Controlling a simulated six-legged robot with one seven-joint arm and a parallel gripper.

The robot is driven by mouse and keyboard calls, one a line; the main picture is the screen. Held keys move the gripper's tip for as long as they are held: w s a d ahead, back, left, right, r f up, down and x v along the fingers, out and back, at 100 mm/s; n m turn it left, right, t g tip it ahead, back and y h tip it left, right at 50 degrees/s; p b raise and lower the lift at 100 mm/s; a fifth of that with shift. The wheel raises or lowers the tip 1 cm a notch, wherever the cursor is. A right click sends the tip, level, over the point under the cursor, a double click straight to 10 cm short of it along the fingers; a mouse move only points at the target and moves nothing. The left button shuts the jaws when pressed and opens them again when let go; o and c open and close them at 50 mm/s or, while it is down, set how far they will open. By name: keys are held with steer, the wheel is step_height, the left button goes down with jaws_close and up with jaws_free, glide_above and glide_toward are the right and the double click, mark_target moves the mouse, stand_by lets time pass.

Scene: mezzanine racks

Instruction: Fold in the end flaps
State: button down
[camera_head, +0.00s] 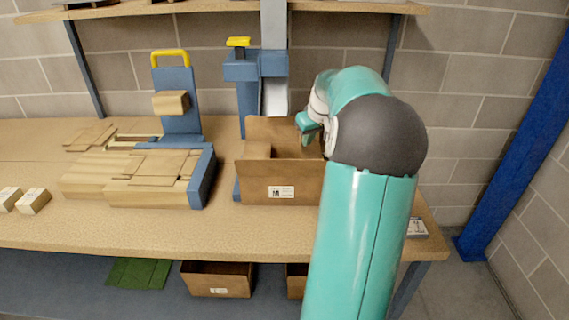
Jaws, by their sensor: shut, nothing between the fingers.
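An open brown cardboard carton (305,187) with a white label stands on the workbench, below the blue dispenser post. Its back panel or flap (270,128) stands up. A lighter panel at its left end (255,150) slopes at the opening; I cannot tell whether it is a flap folded in or the end wall. My gripper (308,130) is at the upper right of the carton, over or beside its right end. It is shut and empty; contact with the carton cannot be told. My arm hides the carton's right end and any flap there.
A wooden workbench (110,228) carries a stack of flat cardboard (150,175) at left, with a blue yellow-handled stand (180,115) behind. Small white-labelled boxes (34,201) lie far left. A blue post with a yellow top (247,90) rises behind the carton. Brown bins (217,280) sit below.

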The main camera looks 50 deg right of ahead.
mark_target(308, 149)
steer(key=shift+f, duration=2.2)
steer(key=shift+r, duration=0.15)
steer(key=shift+r, duration=4.6)
steer(key=shift+a, duration=0.1)
